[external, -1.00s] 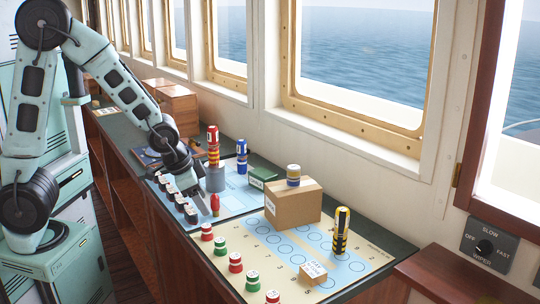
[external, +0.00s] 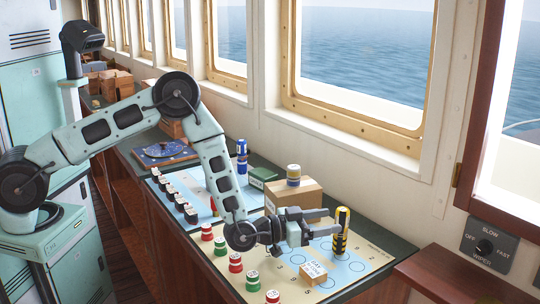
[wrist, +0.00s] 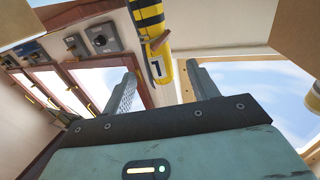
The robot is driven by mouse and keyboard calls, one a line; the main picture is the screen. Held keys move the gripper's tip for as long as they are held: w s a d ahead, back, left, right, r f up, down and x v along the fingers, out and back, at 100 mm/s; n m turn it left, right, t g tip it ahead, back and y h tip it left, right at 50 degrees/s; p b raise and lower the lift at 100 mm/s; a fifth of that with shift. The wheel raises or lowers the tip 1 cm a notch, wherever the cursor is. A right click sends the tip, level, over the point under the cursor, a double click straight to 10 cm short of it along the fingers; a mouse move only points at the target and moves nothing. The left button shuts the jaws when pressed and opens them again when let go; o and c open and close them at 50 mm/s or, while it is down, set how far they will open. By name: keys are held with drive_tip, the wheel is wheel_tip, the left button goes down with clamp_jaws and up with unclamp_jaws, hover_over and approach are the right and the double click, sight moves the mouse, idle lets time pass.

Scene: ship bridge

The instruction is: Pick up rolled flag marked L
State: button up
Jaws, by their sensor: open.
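A rolled flag with black and yellow bands (external: 341,238) stands upright on the chart at the right. In the wrist view the same flag (wrist: 158,70) shows a white label with a dark mark that looks like an L turned over. My gripper (external: 325,221) is open and level, its fingers pointing right at the flag. In the wrist view my fingers (wrist: 160,82) are apart and empty, with the flag just past them and roughly between their tips. I cannot tell whether a finger touches it.
A small box (external: 313,273) lies in front. Red and green pots (external: 235,262) line the chart's left edge. A blue roll (external: 242,150) stands farther back.

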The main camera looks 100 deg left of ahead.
drive_tip(key=shift+p+x, duration=1)
drive_tip(key=shift+x, duration=2.5)
drive_tip(key=c, duration=1.1)
